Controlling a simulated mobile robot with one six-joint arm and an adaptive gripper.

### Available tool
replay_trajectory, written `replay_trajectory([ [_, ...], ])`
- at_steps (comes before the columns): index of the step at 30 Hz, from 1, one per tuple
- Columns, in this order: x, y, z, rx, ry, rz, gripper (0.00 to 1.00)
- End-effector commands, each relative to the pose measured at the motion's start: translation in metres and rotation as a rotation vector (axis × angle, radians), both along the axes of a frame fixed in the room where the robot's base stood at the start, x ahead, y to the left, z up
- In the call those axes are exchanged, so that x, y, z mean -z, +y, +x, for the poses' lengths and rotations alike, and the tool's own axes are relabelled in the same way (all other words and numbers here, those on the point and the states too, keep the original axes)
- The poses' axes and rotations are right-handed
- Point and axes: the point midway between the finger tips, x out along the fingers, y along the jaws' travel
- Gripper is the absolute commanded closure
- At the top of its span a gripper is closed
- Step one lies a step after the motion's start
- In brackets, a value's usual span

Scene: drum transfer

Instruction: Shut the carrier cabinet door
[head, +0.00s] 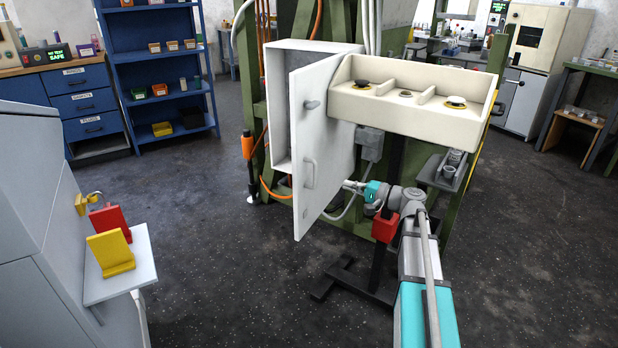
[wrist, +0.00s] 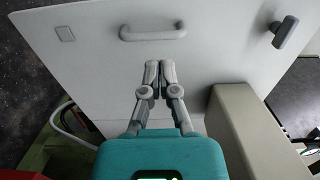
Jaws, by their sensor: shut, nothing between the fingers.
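The carrier cabinet (head: 308,50) is a light grey box on a green frame. Its door (head: 326,135) stands open, swung out toward me. The door has a bar handle (head: 309,173) and a dark knob-like latch (head: 311,104); both also show in the wrist view, the bar handle (wrist: 153,32) at the top and the latch (wrist: 284,31) at upper right. My gripper (head: 348,184) is at the door's lower right side. In the wrist view my gripper (wrist: 160,66) is shut and empty, its tips just below the bar handle, close to the door face. I cannot tell if they touch it.
Grey cabinetry with a small shelf (head: 125,262) is at left. The floor (head: 230,270) before the door is clear.

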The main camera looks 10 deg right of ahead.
Motion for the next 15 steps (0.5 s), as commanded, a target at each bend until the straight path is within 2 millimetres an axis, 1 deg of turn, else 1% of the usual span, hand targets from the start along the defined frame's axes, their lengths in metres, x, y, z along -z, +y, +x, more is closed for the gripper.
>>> replay_trajectory([
  [8,0.000,0.009,0.007,-0.003,0.001,-0.001,1.00],
  [15,0.000,0.029,0.024,-0.004,0.001,-0.001,1.00],
])
